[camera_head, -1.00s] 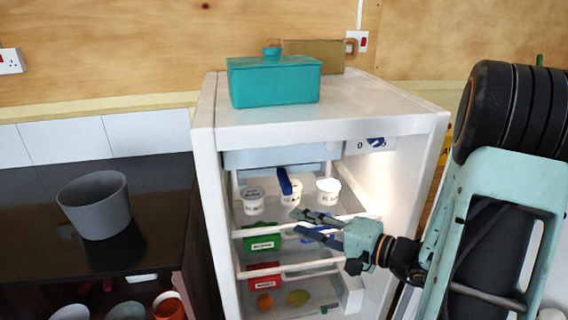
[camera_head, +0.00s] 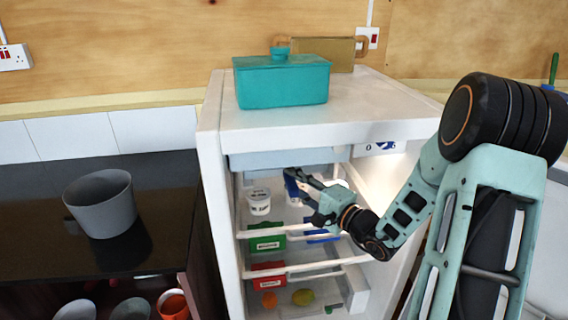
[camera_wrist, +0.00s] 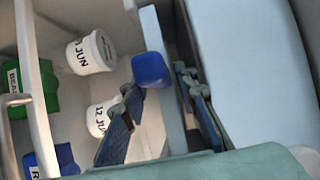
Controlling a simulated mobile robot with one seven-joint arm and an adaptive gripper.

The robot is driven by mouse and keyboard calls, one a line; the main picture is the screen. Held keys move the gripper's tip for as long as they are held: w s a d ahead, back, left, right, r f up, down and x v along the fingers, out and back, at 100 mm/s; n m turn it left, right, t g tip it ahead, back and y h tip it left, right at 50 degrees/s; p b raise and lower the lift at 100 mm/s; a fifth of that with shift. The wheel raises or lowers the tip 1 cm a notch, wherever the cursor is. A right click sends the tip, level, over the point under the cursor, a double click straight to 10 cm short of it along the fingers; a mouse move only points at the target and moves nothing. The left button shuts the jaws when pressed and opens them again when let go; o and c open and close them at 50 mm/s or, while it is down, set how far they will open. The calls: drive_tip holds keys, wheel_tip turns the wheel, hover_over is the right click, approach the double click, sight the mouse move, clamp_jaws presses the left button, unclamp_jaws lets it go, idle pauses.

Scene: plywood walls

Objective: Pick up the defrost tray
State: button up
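The defrost tray (camera_head: 245,161) is a pale blue-grey panel or shallow tray under the top of the open white fridge. A blue tab-like piece (camera_head: 291,188) hangs at its lower edge. The blue piece also shows in the wrist view (camera_wrist: 151,69), beside a pale strip (camera_wrist: 168,100) that looks like the tray's front. My gripper (camera_head: 290,177) is at the tray's lower front edge, with its fingers apart. In the wrist view, one finger is on the cup side and the other on the fridge-top side of the pale strip. Contact cannot be told.
White tubs (camera_head: 259,201) stand on the shelf just below. Green (camera_head: 267,237) and red (camera_head: 268,274) packs and fruit lie lower. A teal lidded box (camera_head: 281,82) is on the fridge top. A grey pot (camera_head: 100,204) stands on the dark counter at left.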

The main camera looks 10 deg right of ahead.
drive_tip(key=shift+x, duration=1.1)
clamp_jaws()
